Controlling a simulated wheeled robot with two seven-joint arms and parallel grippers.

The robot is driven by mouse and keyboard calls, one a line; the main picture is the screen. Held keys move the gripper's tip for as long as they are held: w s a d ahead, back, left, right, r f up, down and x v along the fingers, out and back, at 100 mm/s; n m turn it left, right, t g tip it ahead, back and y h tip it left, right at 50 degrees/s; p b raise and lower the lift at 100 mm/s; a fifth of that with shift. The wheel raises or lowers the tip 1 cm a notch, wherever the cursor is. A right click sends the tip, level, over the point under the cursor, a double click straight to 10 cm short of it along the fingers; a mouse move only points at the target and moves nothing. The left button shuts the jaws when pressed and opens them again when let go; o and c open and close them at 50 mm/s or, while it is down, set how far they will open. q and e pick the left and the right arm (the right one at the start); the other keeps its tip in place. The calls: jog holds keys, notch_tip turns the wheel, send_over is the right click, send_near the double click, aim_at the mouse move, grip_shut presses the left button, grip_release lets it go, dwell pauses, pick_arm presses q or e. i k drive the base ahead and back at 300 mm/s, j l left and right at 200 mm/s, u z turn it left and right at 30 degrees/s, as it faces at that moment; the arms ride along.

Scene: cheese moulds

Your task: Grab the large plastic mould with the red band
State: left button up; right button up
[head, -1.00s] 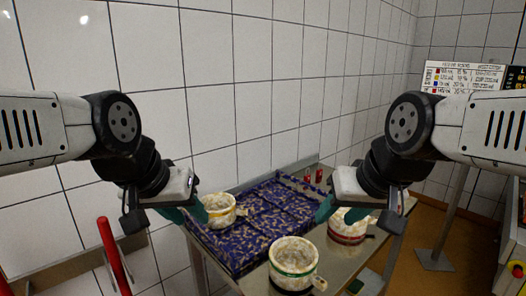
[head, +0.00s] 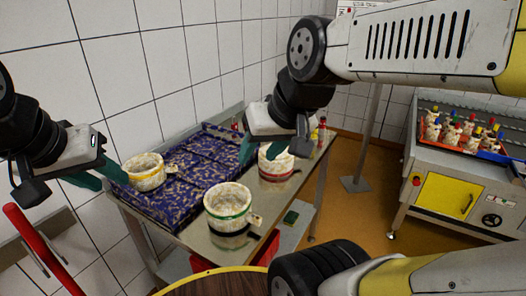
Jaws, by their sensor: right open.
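The mould with the red band (head: 279,176) is a cream-coloured cup on the right part of the metal table, with its upper part partly hidden by my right gripper. My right gripper (head: 276,150) is open, with its teal fingers over and around the mould's rim; I cannot tell if they touch it. A mould with a green band (head: 229,203) stands nearer, at the table's front. A mould with a yellow band (head: 146,172) stands at the left on the blue patterned tray. My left gripper (head: 102,174) is beside that one; its opening is unclear.
The blue patterned tray (head: 190,180) covers the back left of the metal table (head: 205,240). Red-capped bottles (head: 322,130) stand at the back right. A machine with a yellow door (head: 444,196) stands at the right. A red rail (head: 38,245) is at the lower left.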

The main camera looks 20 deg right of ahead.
aim_at(283, 166)
jog(key=k+l, duration=0.1)
jog(key=l, duration=0.35)
jog(key=k+l, duration=0.15)
jog(key=l, duration=0.3)
jog(key=k+l, duration=0.1)
jog(key=l, duration=0.35)
jog(key=i+l, duration=0.2)
jog(key=l, duration=0.2)
jog(key=i+l+z, duration=0.1)
jog(key=l, duration=0.35)
jog(key=i+j, duration=0.15)
jog(key=i, duration=0.2)
jog(key=i+j, duration=0.2)
jog(key=i+l, duration=0.05)
jog(key=i, duration=0.05)
